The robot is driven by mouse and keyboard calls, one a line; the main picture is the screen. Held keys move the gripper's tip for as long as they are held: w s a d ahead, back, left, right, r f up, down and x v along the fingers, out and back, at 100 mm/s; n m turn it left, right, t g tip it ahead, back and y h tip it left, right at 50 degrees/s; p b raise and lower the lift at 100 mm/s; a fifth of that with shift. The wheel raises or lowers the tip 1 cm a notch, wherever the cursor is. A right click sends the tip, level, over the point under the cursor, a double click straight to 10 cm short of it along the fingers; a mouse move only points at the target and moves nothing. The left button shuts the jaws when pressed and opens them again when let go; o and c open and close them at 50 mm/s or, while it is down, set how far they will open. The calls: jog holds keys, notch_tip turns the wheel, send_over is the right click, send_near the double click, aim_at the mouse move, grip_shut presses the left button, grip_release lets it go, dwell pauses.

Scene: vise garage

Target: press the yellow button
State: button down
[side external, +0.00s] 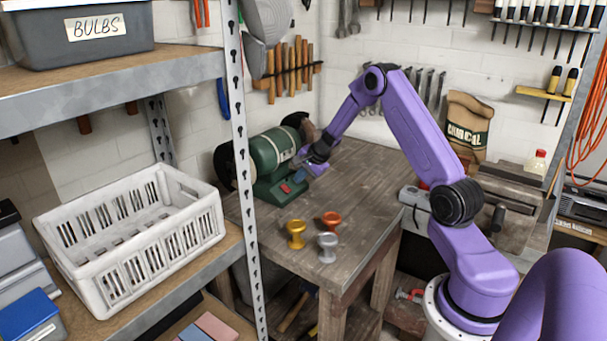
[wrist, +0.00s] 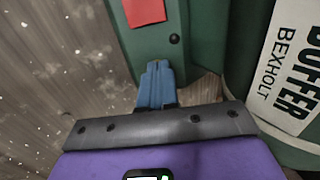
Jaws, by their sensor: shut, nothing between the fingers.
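A yellow mushroom-shaped piece (side external: 296,233) stands upright on the wooden workbench (side external: 370,185), near its front left edge. It looks like a knob; I cannot tell whether it is a button. My gripper (side external: 299,176) is above the bench at the green base of the bench buffer (side external: 275,150), behind the yellow piece and apart from it. In the wrist view my blue fingers (wrist: 156,72) are together and empty, over or against the green base; I cannot tell if they touch. A red square (wrist: 145,11) on the base lies just beyond them. The yellow piece is outside the wrist view.
An orange knob (side external: 331,221) and a grey knob (side external: 327,246) stand close to the yellow one. A metal shelf post (side external: 240,170) and white crate (side external: 130,240) are at left. A vise (side external: 505,200) and charcoal bag (side external: 467,128) are at right. The bench's middle is clear.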

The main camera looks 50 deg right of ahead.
jog(key=shift+w+a+f, duration=0.15)
jog(key=shift+a+f, duration=0.05)
jog(key=shift+a, duration=0.05)
jog(key=v, duration=1.4)
jog(key=shift+d+r, duration=0.25)
jog(key=s+a+r+n+g+y, duration=0.1)
jog(key=s+a+n, duration=0.3)
jog(key=a, duration=0.5)
jog(key=s+a+n+g+y, duration=0.1)
jog(key=s+a+n+g, duration=0.1)
jog(key=a+n, duration=0.5)
jog(key=s+a+r+n+g+y, duration=0.1)
jog(key=s+a+n+y, duration=0.2)
jog(key=a, duration=0.9)
jog(key=s+a+n+g+h, duration=0.1)
jog(key=s+a+n+h, duration=0.1)
jog(key=s+n, duration=0.6)
jog(key=s+a+n+g+h, duration=0.1)
jog(key=s+n, duration=0.7)
jog(key=s, duration=0.8)
jog(key=shift+s+a+n+g+h, duration=0.3)
jog(key=shift+a+h, duration=0.2)
jog(key=shift+h, duration=0.3)
